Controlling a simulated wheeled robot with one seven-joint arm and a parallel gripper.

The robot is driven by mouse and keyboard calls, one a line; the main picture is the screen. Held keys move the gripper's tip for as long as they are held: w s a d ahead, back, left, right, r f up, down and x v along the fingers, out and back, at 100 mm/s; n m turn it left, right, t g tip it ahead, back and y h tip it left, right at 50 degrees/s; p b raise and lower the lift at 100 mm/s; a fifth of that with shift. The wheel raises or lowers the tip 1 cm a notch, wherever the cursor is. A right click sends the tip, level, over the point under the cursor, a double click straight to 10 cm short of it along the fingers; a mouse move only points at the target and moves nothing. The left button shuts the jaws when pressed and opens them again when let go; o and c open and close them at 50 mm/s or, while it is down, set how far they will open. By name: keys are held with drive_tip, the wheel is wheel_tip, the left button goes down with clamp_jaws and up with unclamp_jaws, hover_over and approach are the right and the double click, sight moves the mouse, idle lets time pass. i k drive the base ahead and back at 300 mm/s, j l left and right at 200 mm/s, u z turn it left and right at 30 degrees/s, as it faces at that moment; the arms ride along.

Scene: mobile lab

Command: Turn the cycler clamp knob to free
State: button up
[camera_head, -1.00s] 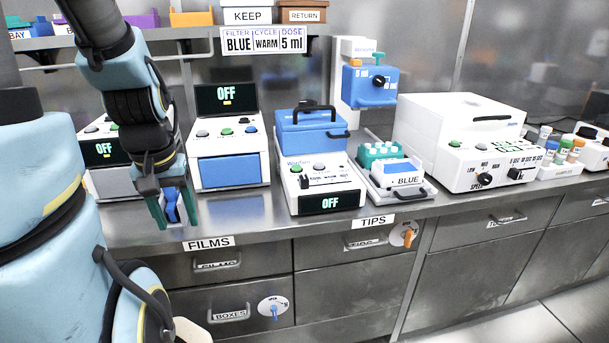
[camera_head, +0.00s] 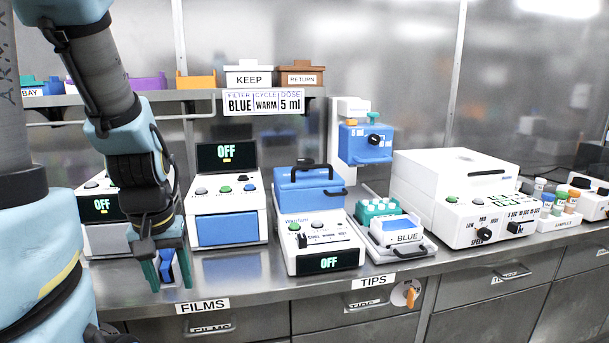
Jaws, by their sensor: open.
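The cycler, most likely the white machine (camera_head: 325,262) with a blue lid (camera_head: 305,196), stands mid-bench. Its lid is down, with a black handle on top and a black part (camera_head: 333,192) at the right side. Its front panel has a slider marked with heat settings, and its display (camera_head: 329,263) reads OFF. I cannot tell which part is the clamp knob or how it is set. My gripper (camera_head: 169,273) points down at the bench's front left, apart from the cycler. It is open; a blue piece shows between its fingers, and I cannot tell what it is.
A white machine with a blue front (camera_head: 227,229) stands between my gripper and the cycler. A rack with a BLUE box (camera_head: 404,239) and a blue dispenser (camera_head: 366,146) are right of the cycler. A shelf (camera_head: 205,95) runs above. The bench front edge strip is clear.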

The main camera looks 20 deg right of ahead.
sight(302, 161)
drive_tip(key=u, duration=1)
drive_tip(key=k+l+u, duration=0.25)
drive_tip(key=l, duration=0.2)
drive_tip(key=k+l+u, duration=0.2)
drive_tip(key=l, duration=0.2)
drive_tip(key=k+l+u, duration=0.25)
drive_tip(key=l, duration=0.15)
drive_tip(key=i, duration=0.1)
